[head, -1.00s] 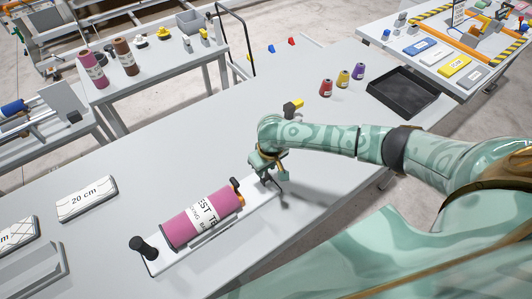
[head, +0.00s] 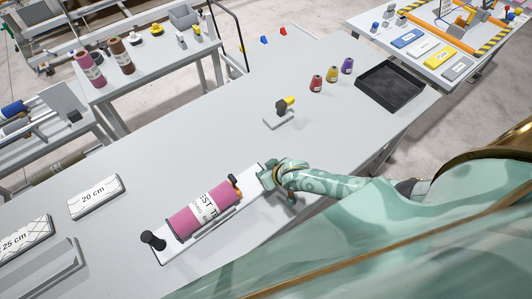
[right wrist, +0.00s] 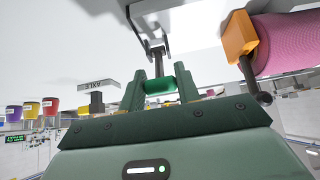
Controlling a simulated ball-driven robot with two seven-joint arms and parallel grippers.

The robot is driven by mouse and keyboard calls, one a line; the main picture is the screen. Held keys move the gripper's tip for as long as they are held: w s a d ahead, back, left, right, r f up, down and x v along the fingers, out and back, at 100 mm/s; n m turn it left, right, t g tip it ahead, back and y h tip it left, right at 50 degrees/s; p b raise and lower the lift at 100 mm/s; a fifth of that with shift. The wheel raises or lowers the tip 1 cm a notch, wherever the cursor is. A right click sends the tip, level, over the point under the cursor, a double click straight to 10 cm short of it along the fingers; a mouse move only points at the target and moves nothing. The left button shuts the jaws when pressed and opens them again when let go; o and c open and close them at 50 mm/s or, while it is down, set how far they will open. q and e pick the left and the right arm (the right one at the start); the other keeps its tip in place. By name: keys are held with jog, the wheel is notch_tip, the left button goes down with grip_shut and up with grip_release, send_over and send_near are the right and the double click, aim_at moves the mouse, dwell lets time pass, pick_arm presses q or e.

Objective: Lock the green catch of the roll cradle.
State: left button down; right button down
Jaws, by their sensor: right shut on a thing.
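The roll cradle (head: 172,256) is a long white base on the grey table, holding a pink roll (head: 188,222) with a white printed label. An orange part with a dark knob (head: 237,188) is at the roll's right end and also shows in the right wrist view (right wrist: 240,38). My right gripper (head: 267,178) is at the cradle's right end. In the right wrist view its fingers (right wrist: 161,90) are shut on the green catch (right wrist: 160,85), a short green bar. A grey hinged link (right wrist: 155,45) shows just beyond it. In the head view the gripper hides the catch. My left gripper is out of view.
A black and yellow device on a small base (head: 281,112) stands behind my right gripper. Several coloured spools (head: 331,76) and a black tray (head: 390,88) are at the back right. Labelled blocks (head: 95,197) lie at the left. The table's middle is clear.

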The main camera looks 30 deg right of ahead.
jog(key=shift+s, duration=0.1)
dwell(0.5)
jog(key=c, duration=1)
grip_release()
jog(key=p+v, duration=0.3)
jog(key=v, duration=1.3)
jog(key=shift+s+p, duration=0.15)
jog(key=shift+p, duration=0.15)
